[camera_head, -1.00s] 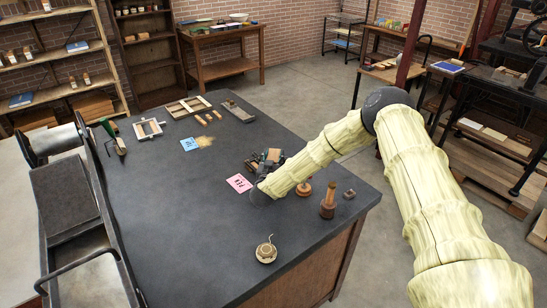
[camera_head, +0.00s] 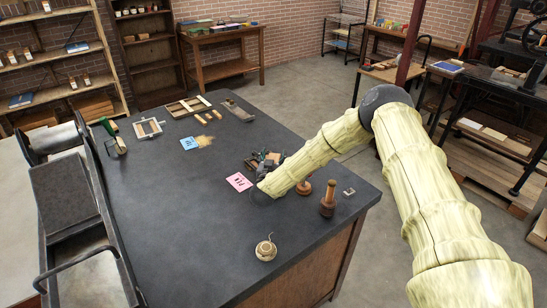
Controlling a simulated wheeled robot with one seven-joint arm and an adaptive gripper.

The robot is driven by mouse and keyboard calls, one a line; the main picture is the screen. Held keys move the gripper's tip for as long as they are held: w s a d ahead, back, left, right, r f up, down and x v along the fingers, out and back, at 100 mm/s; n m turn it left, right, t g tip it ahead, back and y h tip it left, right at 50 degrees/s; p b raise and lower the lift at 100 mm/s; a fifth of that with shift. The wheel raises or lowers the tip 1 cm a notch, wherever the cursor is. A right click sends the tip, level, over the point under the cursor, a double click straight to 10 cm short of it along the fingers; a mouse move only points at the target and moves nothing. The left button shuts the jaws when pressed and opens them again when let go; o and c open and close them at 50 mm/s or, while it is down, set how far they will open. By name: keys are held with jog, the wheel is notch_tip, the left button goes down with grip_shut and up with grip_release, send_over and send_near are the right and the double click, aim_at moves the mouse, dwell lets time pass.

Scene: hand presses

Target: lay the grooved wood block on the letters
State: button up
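My gripper (camera_head: 264,162) is a small dark shape past the wrist, low over the table near its right side. A small brownish piece (camera_head: 273,158) shows among its dark parts; it may be the grooved wood block, but I cannot tell whether it is held. My forearm hides part of this spot. I cannot make out the letters for certain. A pale-edged frame (camera_head: 149,128) lies at the table's far left, its contents too small to read. A small pale-rimmed piece (camera_head: 349,191) lies near the right edge.
A press (camera_head: 75,200) stands left. The middle left of the table is clear.

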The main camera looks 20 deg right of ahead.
jog(key=shift+s+f, duration=0.35)
jog(key=shift+f, duration=0.4)
jog(key=shift+w+r+p, duration=0.1)
jog(key=shift+r+p, duration=0.25)
jog(key=shift+p, duration=0.1)
jog(key=shift+a+f, duration=0.1)
jog(key=shift+a, duration=0.1)
jog(key=b+v, duration=0.1)
jog(key=v, duration=0.2)
jog(key=b+v, duration=0.2)
jog(key=v, duration=0.1)
jog(key=r+b+v, duration=0.1)
jog(key=b+v, duration=0.1)
jog(key=v, duration=0.2)
jog(key=shift+s+a+r, duration=0.25)
jog(key=shift+s, duration=0.35)
